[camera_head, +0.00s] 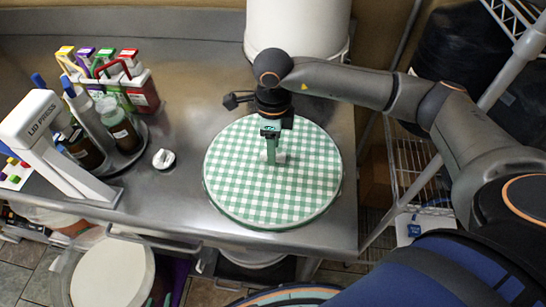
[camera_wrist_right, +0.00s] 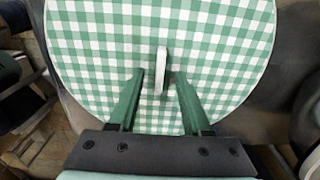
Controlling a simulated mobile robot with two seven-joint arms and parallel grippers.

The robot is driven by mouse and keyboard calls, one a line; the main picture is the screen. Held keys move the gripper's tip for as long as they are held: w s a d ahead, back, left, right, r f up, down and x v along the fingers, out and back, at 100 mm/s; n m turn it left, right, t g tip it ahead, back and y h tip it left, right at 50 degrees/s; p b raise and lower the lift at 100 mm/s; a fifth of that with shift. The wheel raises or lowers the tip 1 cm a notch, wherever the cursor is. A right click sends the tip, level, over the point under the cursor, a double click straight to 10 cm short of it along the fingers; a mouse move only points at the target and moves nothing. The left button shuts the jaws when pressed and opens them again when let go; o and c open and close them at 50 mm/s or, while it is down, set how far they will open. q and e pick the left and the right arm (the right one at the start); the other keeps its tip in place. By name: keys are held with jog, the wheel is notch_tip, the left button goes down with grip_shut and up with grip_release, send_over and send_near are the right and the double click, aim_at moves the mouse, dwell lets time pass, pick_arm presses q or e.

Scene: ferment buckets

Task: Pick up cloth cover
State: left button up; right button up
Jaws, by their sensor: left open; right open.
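The cloth cover (camera_head: 240,190) is a round green-and-white checked disc lying flat at the counter's right end. In the right wrist view the cloth cover (camera_wrist_right: 90,60) fills most of the picture, with a thin upright white tab (camera_wrist_right: 161,68) on it. My right gripper (camera_head: 273,155) points down over the cover's middle. In the right wrist view its green fingers (camera_wrist_right: 160,78) are open, one on each side of the tab, with a gap on both sides. Whether the fingertips touch the cloth is unclear. My left gripper is not in view.
A white bucket (camera_head: 297,25) stands behind the cover. A white lid press (camera_head: 45,145) and a rack of colored bottles (camera_head: 140,88) stand at the left. A small white item (camera_head: 163,159) lies on the metal counter (camera_head: 180,195). A wire shelf (camera_head: 408,165) is at the right.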

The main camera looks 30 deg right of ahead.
jog(key=shift+f, duration=1.15)
grip_shut()
